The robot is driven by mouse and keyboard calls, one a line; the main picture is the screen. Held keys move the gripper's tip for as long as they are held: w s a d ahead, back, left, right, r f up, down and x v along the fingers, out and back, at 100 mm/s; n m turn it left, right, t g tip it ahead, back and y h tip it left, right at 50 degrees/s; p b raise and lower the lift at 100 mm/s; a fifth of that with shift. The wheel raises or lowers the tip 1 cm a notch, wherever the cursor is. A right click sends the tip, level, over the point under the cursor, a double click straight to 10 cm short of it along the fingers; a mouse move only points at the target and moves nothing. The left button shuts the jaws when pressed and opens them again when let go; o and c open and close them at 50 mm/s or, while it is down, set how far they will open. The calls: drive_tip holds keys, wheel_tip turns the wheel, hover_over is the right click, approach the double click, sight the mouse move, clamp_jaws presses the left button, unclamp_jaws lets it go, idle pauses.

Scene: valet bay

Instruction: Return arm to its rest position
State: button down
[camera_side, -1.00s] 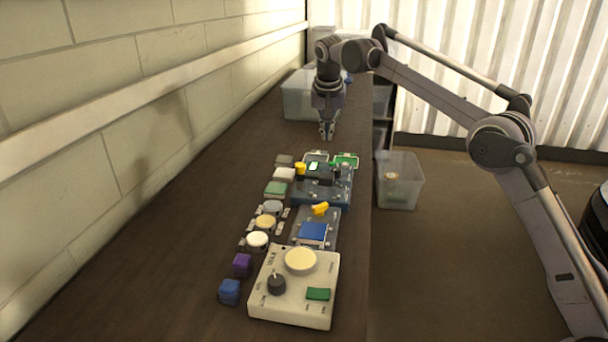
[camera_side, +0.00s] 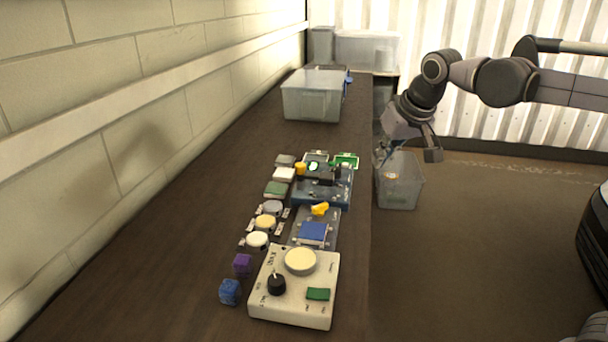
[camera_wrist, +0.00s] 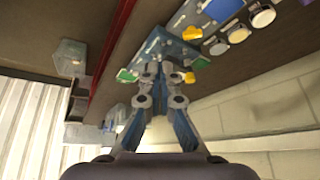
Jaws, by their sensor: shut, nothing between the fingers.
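My gripper (camera_side: 384,150) hangs off the right edge of the bench in the side view, in front of a clear bin on the floor side. Its fingers are small and partly lost against the bin there. In the wrist view my gripper (camera_wrist: 158,70) shows its fingers drawn together with nothing held. My arm reaches in from the right, with its wrist bent downward.
The bench (camera_side: 190,240) carries a cream panel (camera_side: 262,310), a blue device (camera_side: 310,197), several coloured blocks and round buttons. A clear tub (camera_side: 312,103) stands at the back of the bench. The clear bin (camera_side: 405,192) stands beside the bench. A block wall runs along the left.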

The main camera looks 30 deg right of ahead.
drive_tip(key=s+a+f+n+t, duration=0.1)
drive_tip(key=s+f+n, duration=0.1)
drive_tip(key=s+f, duration=0.9)
drive_tip(key=s, duration=0.4)
drive_tip(key=shift+a+f+n+t+y, duration=0.2)
drive_tip(key=shift+f+n+t+y, duration=0.1)
drive_tip(key=shift+n+y, duration=0.1)
